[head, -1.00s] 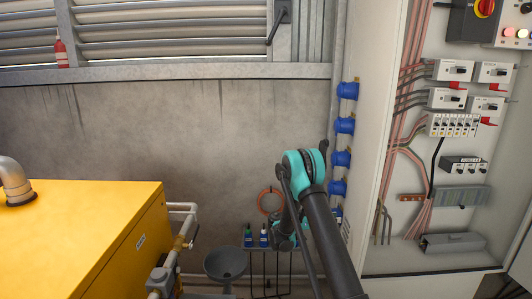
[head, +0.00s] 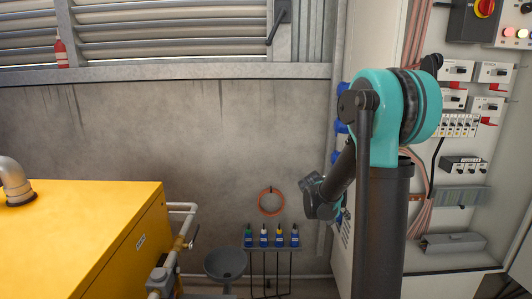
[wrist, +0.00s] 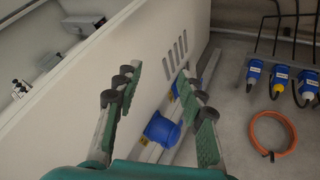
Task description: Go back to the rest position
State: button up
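My arm is folded up in front of the electrical cabinet in the head view. My gripper (head: 322,200) hangs at its end, left of the cabinet's side wall and in front of the grey wall; its fingers are too small to read there. In the wrist view, my gripper (wrist: 160,80) has its green-padded fingers spread apart. Nothing is held between them. The white cabinet side with its vent slots shows behind the gap.
The open cabinet (head: 378,255) with switches stands right. Blue sockets (head: 342,127) are partly hidden behind my arm. A yellow machine (head: 90,235) fills the lower left.

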jog(key=s+a+r+n+t+y, duration=0.35)
jog(key=s+a+y, duration=0.45)
jog(key=s, duration=0.6)
jog(key=s+a+f+g+h, duration=0.1)
jog(key=s+f+g, duration=0.2)
jog(key=s+f, duration=0.4)
jog(key=s, duration=0.4)
jog(key=shift+s+f+g, duration=0.35)
jog(key=shift+f, duration=0.05)
jog(key=shift+n, duration=0.25)
